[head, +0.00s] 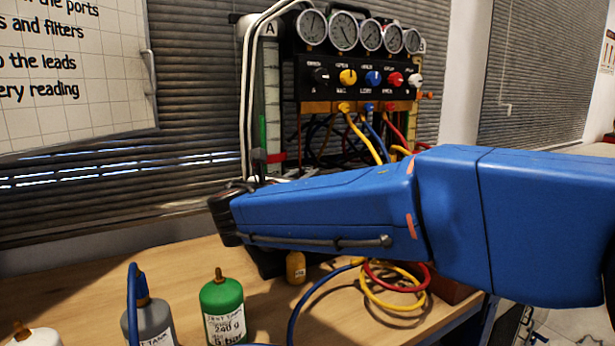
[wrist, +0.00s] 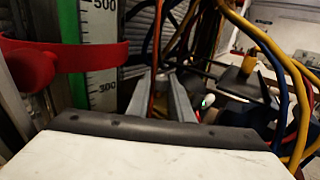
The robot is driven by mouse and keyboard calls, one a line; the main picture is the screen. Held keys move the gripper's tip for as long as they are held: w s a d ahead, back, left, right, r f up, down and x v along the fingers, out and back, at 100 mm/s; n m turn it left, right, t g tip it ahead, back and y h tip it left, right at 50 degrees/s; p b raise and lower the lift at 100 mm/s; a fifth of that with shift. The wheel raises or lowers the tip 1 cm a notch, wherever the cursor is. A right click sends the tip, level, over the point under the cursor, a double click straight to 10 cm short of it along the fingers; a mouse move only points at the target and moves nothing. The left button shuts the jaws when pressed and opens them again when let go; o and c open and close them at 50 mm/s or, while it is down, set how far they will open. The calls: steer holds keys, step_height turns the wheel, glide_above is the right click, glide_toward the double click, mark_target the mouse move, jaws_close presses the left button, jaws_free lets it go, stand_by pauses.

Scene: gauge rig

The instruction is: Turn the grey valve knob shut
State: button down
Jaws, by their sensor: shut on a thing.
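My gripper (wrist: 162,88) shows in the wrist view, its two grey fingers reaching forward and closed around a small greyish part low on the gauge rig (head: 310,75). I take this part to be the grey valve knob (wrist: 163,76). Only a sliver of it shows between the fingertips, so its turn position cannot be told. In the head view my blue arm stretches across the front of the rig, its dark wrist end near the foot of the graduated column (head: 271,95). The fingers and the held knob are hidden there.
A red clamp (wrist: 28,65) sits on the column left of my fingers. Yellow hoses (wrist: 275,50) and blue hoses hang close on the right. A grey tank (head: 150,322) and a green tank (head: 222,305) stand on the wooden bench (head: 70,290) below my arm.

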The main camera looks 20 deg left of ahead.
steer(key=shift+a+m+h, duration=0.15)
steer(key=shift+m+h, duration=0.65)
steer(key=shift+h, duration=0.4)
steer(key=shift+g, duration=0.3)
steer(key=c, duration=1.6)
jaws_free()
steer(key=shift+o, duration=0.2)
